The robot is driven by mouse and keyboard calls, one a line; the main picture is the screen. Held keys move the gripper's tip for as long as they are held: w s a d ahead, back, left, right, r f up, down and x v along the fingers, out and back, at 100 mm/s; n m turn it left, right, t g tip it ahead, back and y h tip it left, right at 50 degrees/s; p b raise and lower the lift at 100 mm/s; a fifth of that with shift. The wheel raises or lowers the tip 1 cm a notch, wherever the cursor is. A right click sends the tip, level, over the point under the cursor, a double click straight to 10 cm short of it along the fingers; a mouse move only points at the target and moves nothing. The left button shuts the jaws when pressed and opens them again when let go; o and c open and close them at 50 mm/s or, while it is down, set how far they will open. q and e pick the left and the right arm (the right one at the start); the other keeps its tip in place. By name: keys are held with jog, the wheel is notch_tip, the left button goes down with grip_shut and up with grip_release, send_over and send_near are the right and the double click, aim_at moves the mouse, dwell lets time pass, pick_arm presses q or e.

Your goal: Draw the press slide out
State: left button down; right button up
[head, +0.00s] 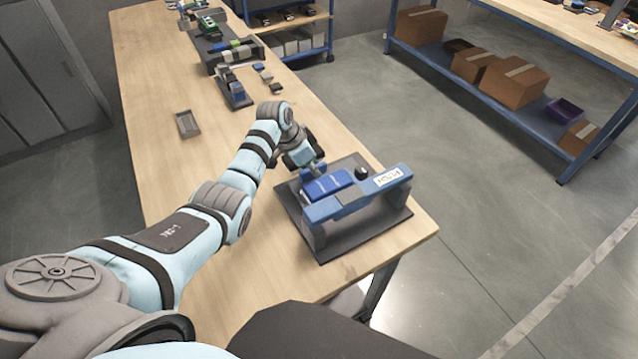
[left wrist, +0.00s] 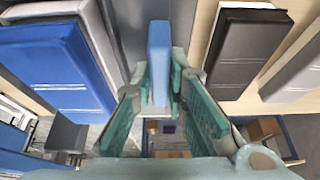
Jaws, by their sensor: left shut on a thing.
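The press is a blue bridge (head: 357,193) with a pale label, standing on a dark base plate (head: 320,247) at the table's near right corner. The blue press slide (head: 327,184) sits low beside the bridge, on its far left side. My left gripper (head: 312,169) is at the slide's outer side. In the left wrist view, its teal fingers (left wrist: 160,95) are shut on an upright blue bar (left wrist: 159,52), which looks like the slide's handle. The contact is small and partly hidden in the head view. My right gripper is not in view.
The press stands on a long wooden table (head: 165,85). A small grey tray (head: 188,124) lies left of my arm, and other fixtures (head: 232,88) stand farther back. The tabletop left of the press is mostly clear. A blue rack (head: 480,99) with cartons stands across the floor.

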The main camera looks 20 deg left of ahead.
pick_arm(q)
jog(key=shift+w+a, duration=0.35)
jog(key=shift+a, duration=0.05)
jog(key=c, duration=1.9)
grip_release()
jog(key=shift+w, duration=0.1)
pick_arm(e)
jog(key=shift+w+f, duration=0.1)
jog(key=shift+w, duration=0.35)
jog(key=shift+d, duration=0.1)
pick_arm(q)
jog(key=v, duration=1.2)
jog(key=shift+w+d, duration=0.1)
